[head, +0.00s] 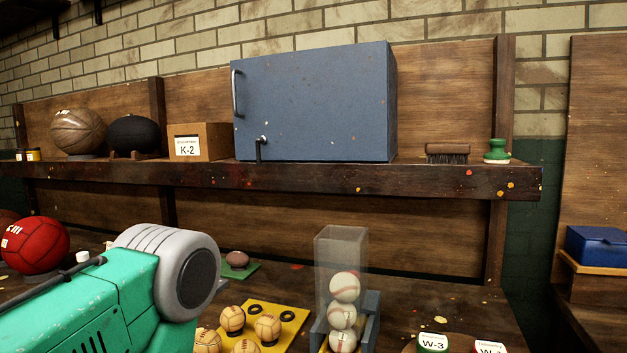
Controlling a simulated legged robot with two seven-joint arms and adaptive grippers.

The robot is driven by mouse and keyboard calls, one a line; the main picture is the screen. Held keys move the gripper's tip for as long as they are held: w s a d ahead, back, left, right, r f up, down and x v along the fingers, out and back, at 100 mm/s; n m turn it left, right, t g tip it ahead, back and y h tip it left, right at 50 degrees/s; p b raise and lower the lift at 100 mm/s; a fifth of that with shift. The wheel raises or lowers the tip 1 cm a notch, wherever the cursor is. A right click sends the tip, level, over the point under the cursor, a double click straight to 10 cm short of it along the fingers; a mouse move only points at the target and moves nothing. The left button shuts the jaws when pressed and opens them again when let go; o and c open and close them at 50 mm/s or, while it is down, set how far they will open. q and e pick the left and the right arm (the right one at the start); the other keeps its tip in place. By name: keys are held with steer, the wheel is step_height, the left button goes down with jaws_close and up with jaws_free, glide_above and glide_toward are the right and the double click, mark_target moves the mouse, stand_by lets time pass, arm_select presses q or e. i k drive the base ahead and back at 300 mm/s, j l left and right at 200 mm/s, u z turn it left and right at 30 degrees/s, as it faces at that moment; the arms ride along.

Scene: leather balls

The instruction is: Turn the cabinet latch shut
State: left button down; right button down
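The blue-grey cabinet (320,105) stands on the wooden shelf, its door face toward me and lying flush as far as I can see. A vertical metal handle (236,93) is at the door's upper left. The small latch (260,147) is at the door's lower left, with its dark lever hanging down past the bottom edge. A green and grey link of my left arm fills the lower left of the head view, below the shelf and apart from the cabinet. Neither gripper shows.
The shelf (350,176) also holds a cardboard box (212,143), a brown ball (78,132), a black ball (134,134), a brush (447,153) and a green-topped object (497,151). Below are a red ball (35,245), a clear baseball dispenser (341,255) and a yellow tray (289,317).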

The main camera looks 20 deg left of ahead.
mark_target(258, 153)
steer(key=i+j, duration=0.15)
steer(key=j, duration=0.25)
steer(key=i+j, duration=0.15)
steer(key=j, duration=0.25)
steer(key=i+j+z, duration=0.1)
steer(key=j, duration=0.3)
steer(key=i+j, duration=0.2)
steer(key=j, duration=0.2)
steer(key=i+j, duration=0.15)
steer(key=j, duration=0.25)
steer(key=z, duration=0.05)
